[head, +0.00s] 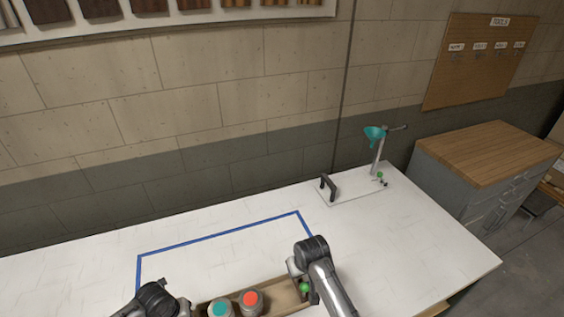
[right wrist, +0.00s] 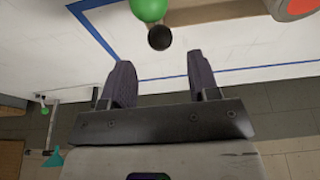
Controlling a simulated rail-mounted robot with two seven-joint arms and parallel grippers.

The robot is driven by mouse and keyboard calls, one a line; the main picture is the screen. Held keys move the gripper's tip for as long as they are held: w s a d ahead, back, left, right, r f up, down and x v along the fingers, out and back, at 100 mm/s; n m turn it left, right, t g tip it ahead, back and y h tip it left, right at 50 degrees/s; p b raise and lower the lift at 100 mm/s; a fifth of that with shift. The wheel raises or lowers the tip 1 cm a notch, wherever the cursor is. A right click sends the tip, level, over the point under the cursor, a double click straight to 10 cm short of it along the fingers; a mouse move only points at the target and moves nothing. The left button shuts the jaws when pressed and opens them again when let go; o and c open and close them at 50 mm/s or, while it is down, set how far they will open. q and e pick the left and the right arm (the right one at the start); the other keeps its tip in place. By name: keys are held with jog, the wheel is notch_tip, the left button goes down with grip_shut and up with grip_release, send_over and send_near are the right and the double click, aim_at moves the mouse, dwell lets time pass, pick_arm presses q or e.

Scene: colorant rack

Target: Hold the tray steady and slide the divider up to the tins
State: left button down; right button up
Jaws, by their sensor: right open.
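A long wooden tray (head: 277,287) lies at the bottom edge of the head view, partly cut off. In it stand a teal-topped tin (head: 221,309) and, to its right, a red-topped tin (head: 251,299); the red top also shows in the right wrist view (right wrist: 296,6). A green knob (head: 304,287) is near the tray's right part; the divider's panel cannot be made out. My right gripper (right wrist: 160,72) is open and empty, the green knob and a black ball (right wrist: 159,37) just beyond its fingertips. My left gripper (head: 157,300) is at the tray's left end, its fingers hidden.
Blue tape (head: 218,233) marks an area on the white table (head: 430,240), clear behind the tray. A stand with a teal funnel (head: 376,134) and a black handle (head: 329,187) are on a plate at the back right. A wooden-topped cabinet (head: 490,152) stands beyond.

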jog(key=shift+x, duration=3.5)
jog(key=c, duration=1)
jog(key=shift+o, duration=0.2)
jog(key=shift+s+a, duration=0.1)
jog(key=shift+a, duration=0.15)
jog(key=shift+s+a, duration=0.4)
jog(key=shift+a, duration=0.45)
jog(key=shift+s+a, duration=0.1)
jog(key=shift+a, duration=0.15)
jog(key=shift+s+a, duration=0.3)
jog(key=shift+a, duration=0.55)
